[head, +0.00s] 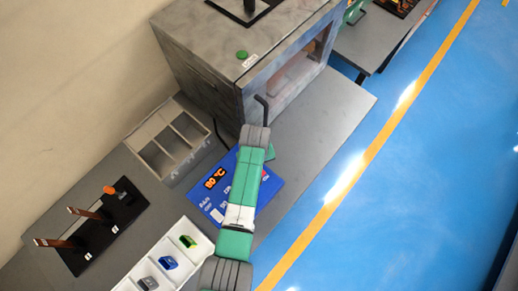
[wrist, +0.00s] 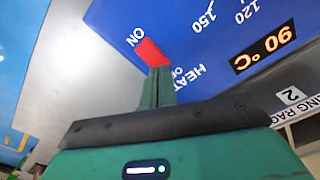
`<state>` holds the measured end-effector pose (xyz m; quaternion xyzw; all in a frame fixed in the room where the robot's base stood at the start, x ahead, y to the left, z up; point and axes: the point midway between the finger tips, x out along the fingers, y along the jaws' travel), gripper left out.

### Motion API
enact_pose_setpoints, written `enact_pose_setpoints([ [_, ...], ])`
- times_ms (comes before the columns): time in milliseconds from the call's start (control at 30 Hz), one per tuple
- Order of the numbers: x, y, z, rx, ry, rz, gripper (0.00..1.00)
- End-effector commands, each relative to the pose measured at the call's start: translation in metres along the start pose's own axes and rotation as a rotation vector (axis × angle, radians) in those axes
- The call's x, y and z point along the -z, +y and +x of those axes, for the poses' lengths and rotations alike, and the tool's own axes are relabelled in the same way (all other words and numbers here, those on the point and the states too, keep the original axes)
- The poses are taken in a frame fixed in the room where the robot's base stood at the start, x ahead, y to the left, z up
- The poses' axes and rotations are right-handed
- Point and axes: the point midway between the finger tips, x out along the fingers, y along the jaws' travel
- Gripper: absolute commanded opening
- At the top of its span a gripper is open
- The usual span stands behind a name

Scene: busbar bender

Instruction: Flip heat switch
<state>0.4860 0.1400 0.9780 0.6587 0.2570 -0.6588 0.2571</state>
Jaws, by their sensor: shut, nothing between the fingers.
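The heat switch is a small red rocker (wrist: 151,53) on the blue control panel (wrist: 215,40), with ON printed beside one end and HEAT and OFF towards the other. In the head view a bit of red (head: 265,175) shows beside my arm on the blue panel (head: 213,207). My gripper (wrist: 158,72) is shut and empty. Its green fingertips are at the lower right end of the red switch and partly cover it; I cannot tell whether they touch. An orange temperature readout (wrist: 263,48) is lit. In the head view my arm hides part of the panel.
A grey oven box (head: 205,75) with a glass front and green button (head: 242,54) stands behind the panel. A compartment rack (head: 150,158), a white tray (head: 163,247) with coloured pieces, and a black stand (head: 103,228) with copper bars are left. Bench right of my arm is clear.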

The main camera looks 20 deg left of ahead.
Motion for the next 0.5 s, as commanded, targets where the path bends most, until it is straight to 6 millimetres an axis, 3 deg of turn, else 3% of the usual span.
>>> enact_pose_setpoints([
  [500, 0.0000, 0.0000, 0.0087, 0.000, 0.000, 0.000, 0.00],
])
